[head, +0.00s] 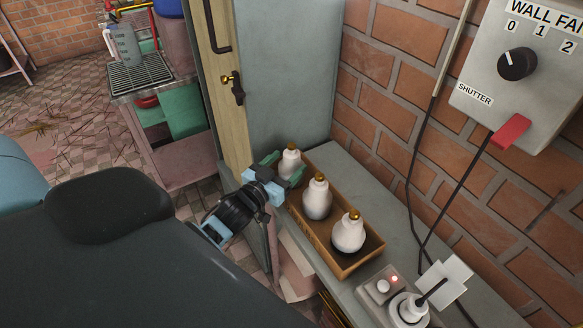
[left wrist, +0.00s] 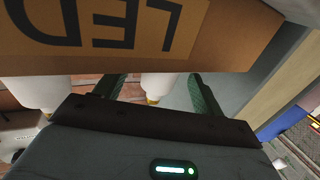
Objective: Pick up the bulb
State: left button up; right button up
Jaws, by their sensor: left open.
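Three white bulbs with gold caps stand caps-up in an open brown box (head: 372,251) on the grey ledge. They are the far bulb (head: 290,163), the middle bulb (head: 317,199) and the near bulb (head: 348,233). My left gripper (head: 284,168) is open at the far end of the box, its green fingers on either side of the far bulb. In the left wrist view the far bulb (left wrist: 158,86) shows between the open fingers (left wrist: 158,92), with a gap to each. Another bulb (left wrist: 40,92) stands outside them. My right gripper is not in view.
A brick wall with a grey fan switch box (head: 505,75) rises right of the ledge (head: 385,195). A socket with a plug (head: 410,307) and a small button box (head: 382,286) sit at the near end. A grey cabinet (head: 285,70) stands behind the box.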

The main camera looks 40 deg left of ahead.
aim_at(286, 167)
pick_arm(q)
jog(key=shift+w, duration=0.25)
jog(key=shift+c, duration=0.4)
jog(key=shift+f, duration=0.1)
jog(key=c, duration=0.9)
jog(key=shift+o, duration=0.2)
notch_tip(286, 167, up, 10)
jog(key=shift+f+p, duration=0.25)
jog(key=shift+p, duration=0.35)
jog(key=shift+r, duration=0.35)
